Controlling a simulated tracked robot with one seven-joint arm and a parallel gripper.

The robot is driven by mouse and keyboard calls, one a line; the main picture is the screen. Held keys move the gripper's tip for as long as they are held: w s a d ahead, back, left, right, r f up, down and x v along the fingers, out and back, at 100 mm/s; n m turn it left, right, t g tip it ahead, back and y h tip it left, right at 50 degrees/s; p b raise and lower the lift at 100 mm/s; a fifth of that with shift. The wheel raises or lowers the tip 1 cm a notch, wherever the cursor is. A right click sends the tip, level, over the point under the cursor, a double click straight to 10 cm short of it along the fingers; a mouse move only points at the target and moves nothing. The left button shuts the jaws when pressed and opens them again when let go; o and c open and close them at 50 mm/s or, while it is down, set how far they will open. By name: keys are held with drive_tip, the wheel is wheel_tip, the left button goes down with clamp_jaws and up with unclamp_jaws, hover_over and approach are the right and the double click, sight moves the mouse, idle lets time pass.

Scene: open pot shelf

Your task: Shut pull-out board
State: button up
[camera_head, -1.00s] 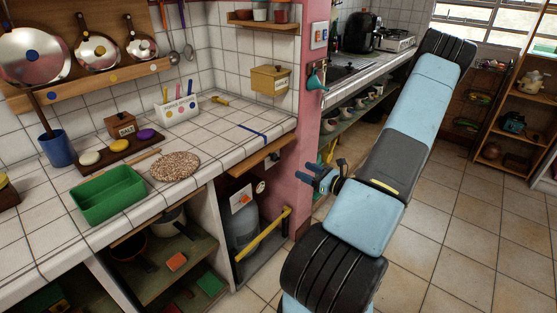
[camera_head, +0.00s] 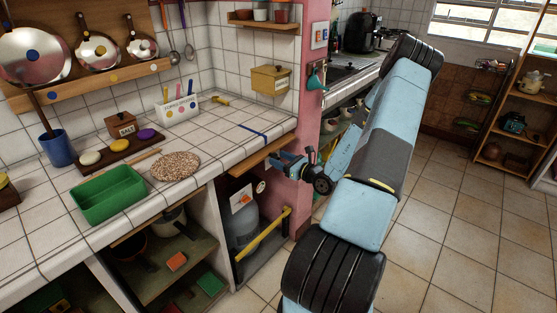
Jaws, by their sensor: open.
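The pull-out board (camera_head: 258,157) is a light wooden slab just below the countertop's right end. It sticks out past the counter's front edge. My gripper (camera_head: 279,163) is blue with dark parts and is in front of the board's right end, close to the pink pillar. It is open, with nothing seen between its fingers. In this view I cannot tell whether its fingers touch the board. Part of the board's right end is hidden behind the gripper.
The tiled counter (camera_head: 225,140) holds a green tub (camera_head: 108,194) and a round cork mat (camera_head: 175,165). Below the board are a grey gas cylinder (camera_head: 243,225) and a yellow bar (camera_head: 262,235). A pink pillar (camera_head: 308,110) stands behind my gripper. Tiled floor at right is clear.

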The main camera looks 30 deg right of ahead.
drive_tip(key=shift+w+a, duration=0.2)
drive_tip(key=shift+w, duration=0.3)
clamp_jaws()
idle(0.4)
